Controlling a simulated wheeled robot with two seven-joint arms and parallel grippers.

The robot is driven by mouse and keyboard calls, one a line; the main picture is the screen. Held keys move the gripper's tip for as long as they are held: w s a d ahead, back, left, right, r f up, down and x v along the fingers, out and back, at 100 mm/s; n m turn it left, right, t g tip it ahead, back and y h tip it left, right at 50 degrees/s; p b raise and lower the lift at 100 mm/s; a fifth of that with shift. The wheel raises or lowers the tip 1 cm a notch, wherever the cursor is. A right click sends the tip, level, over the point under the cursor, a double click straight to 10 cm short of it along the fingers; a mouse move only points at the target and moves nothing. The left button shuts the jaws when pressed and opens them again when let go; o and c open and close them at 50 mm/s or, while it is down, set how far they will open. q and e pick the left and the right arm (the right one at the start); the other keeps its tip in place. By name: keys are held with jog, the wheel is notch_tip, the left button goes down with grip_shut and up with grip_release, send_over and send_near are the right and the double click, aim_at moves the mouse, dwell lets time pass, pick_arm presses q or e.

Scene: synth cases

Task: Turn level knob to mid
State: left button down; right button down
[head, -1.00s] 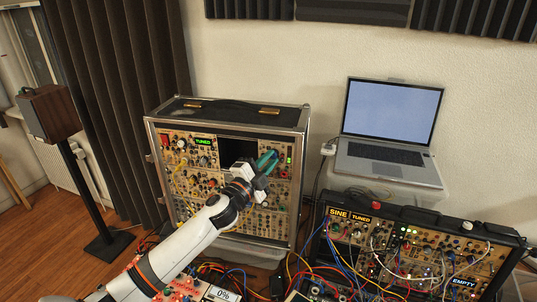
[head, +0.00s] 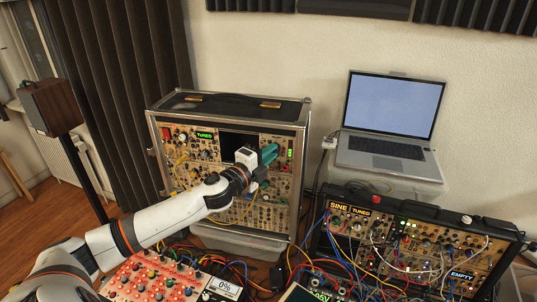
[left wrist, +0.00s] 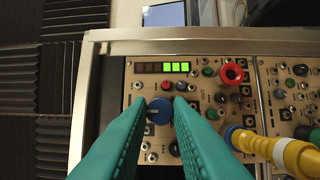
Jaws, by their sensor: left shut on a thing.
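A blue knob (left wrist: 158,110) with a pale pointer mark sits on a tan panel in the left wrist view, beside a level bar (left wrist: 176,67) with green segments lit at one end and dark red ones at the other. My left gripper (left wrist: 160,112) has its green fingers closed on the knob's two sides. In the head view the left gripper (head: 268,154) is at the upper right of the tall rack case (head: 228,150), and its fingers hide the knob. The level bar (head: 290,154) shows just right of them. My right gripper is not in view.
A red knob (left wrist: 231,74) and a yellow plug (left wrist: 250,142) stick out close to the fingers. A laptop (head: 390,120) and a second rack (head: 415,240) stand at the right. A red panel (head: 165,280) and loose cables lie in front.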

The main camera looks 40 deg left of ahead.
pick_arm(q)
jog(key=shift+a+r, duration=0.1)
jog(key=shift+r, duration=0.15)
jog(key=c, duration=1.4)
grip_release()
jog(key=shift+w, duration=0.1)
jog(key=shift+o, duration=0.5)
jog(key=shift+f, duration=0.25)
jog(key=shift+s+f+b, duration=0.2)
jog(key=shift+s+b, duration=0.2)
jog(key=shift+s, duration=0.2)
jog(key=s+b, duration=0.3)
jog(key=s, duration=0.7)
jog(key=shift+s+a+b, duration=0.25)
jog(key=shift+s+b, duration=0.1)
